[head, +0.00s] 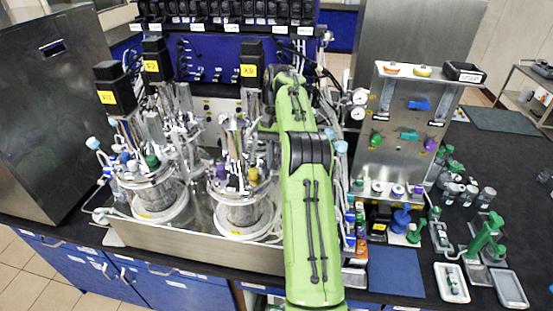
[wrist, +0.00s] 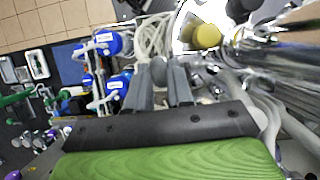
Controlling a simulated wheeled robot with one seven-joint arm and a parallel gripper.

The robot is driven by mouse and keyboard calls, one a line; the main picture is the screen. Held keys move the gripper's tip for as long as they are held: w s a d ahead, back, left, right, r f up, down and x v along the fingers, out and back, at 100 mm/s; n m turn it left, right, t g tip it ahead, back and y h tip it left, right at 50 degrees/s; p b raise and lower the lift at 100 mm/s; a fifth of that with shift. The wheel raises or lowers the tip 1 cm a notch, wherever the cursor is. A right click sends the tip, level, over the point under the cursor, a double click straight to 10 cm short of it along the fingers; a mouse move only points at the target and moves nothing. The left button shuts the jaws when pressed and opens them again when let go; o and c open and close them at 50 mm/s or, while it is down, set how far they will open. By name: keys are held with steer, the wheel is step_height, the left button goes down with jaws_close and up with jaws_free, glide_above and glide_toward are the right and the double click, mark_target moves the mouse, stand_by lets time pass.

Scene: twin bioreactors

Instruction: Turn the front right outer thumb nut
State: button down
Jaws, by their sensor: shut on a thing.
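My gripper (wrist: 160,74) shows in the wrist view as two grey fingers, shut on a small grey piece between their tips, which appears to be the thumb nut (wrist: 158,68). Its shape is mostly hidden by the fingers. It sits beside the shiny metal head of a vessel with a yellow cap (wrist: 207,36). In the head view the right bioreactor (head: 240,207) stands just left of my green arm, and the left bioreactor (head: 152,190) stands beyond it. My arm hides the gripper and the nut there.
Pale tubes (wrist: 150,38) and blue-capped bottles (wrist: 118,85) crowd the left of my fingers in the wrist view. Metal posts (wrist: 270,55) stand close on the right. In the head view a steel panel with valves (head: 405,120) stands right of my arm. A blue mat (head: 395,272) is bare.

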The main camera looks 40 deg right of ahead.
steer(key=shift+n, duration=0.6)
steer(key=shift+n+g+h, duration=0.3)
steer(key=c, duration=1)
jaws_free()
steer(key=shift+w, duration=0.1)
